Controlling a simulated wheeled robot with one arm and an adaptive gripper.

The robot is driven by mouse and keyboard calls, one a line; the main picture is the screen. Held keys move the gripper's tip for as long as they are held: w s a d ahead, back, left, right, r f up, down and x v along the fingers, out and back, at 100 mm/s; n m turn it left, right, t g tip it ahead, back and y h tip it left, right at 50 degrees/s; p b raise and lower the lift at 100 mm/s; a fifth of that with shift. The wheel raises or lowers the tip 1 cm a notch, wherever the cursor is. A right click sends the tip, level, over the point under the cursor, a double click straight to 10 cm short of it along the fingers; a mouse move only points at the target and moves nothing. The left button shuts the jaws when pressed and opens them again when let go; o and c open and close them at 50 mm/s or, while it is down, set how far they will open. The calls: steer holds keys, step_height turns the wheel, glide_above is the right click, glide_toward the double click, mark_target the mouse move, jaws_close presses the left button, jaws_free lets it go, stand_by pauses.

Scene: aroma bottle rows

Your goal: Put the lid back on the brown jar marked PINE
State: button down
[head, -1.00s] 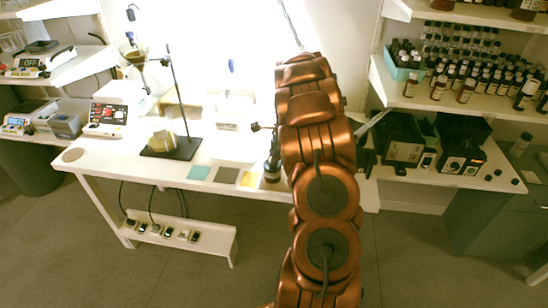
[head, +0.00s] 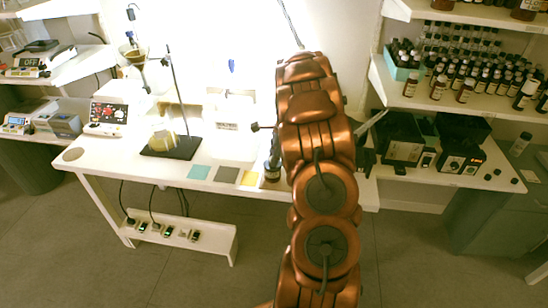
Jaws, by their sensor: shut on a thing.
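I cannot make out a lid. My copper arm rises through the middle of the head view and covers the bench behind it.
The white bench (head: 110,160) carries a teal mat (head: 198,172), a grey mat, a yellow mat and a stand with a dark base (head: 171,148). At right, shelves hold many small brown bottles (head: 464,91), above black boxes (head: 404,140). Floor in front is clear.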

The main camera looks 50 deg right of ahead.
steer(key=shift+c, duration=1.8)
jaws_free()
steer(key=shift+r, duration=0.1)
steer(key=shift+r+p, duration=1.75)
steer(key=shift+r, duration=1.65)
steer(key=shift+c, duration=0.4)
jaws_close()
steer(key=shift+f+b, duration=0.45)
steer(key=shift+f, duration=2)
steer(key=shift+r, duration=0.1)
